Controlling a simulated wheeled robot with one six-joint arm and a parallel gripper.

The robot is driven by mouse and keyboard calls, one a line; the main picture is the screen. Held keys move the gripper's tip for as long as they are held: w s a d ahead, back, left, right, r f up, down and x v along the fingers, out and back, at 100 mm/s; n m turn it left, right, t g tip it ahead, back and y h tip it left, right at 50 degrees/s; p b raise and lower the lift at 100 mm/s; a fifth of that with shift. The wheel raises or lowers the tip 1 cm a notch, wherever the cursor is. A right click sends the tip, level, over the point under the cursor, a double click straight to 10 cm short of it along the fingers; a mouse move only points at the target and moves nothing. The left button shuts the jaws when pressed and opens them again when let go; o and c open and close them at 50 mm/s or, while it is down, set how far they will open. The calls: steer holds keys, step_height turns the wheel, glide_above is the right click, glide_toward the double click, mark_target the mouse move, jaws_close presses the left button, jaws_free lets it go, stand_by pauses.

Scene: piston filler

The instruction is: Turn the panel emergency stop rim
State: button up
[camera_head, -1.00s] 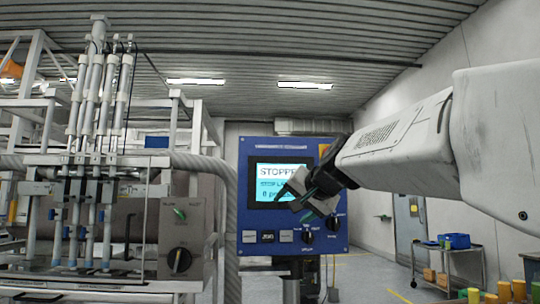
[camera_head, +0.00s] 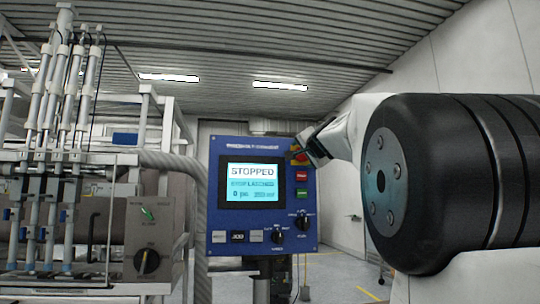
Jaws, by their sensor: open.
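The blue control panel (camera_head: 225,223) stands in the middle of the view, its screen (camera_head: 252,183) reading STOPPED. The emergency stop (camera_head: 299,159) shows as a small patch of red and yellow at the panel's upper right. It is mostly hidden by my gripper. My gripper (camera_head: 303,146) is open, with its tips in front of the panel's upper right corner, beside the emergency stop. I cannot tell whether the fingers touch its rim.
Below the emergency stop are a red button (camera_head: 302,176), a green button (camera_head: 302,193) and black knobs (camera_head: 302,221). The piston filler's frame, with a grey switch box (camera_head: 148,237), fills the left. My arm covers much of the right side.

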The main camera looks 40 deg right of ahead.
steer(key=shift+w, duration=0.1)
steer(key=c, duration=1)
steer(key=shift+m, duration=0.3)
steer(key=m, duration=0.3)
steer(key=shift+m, duration=2.1)
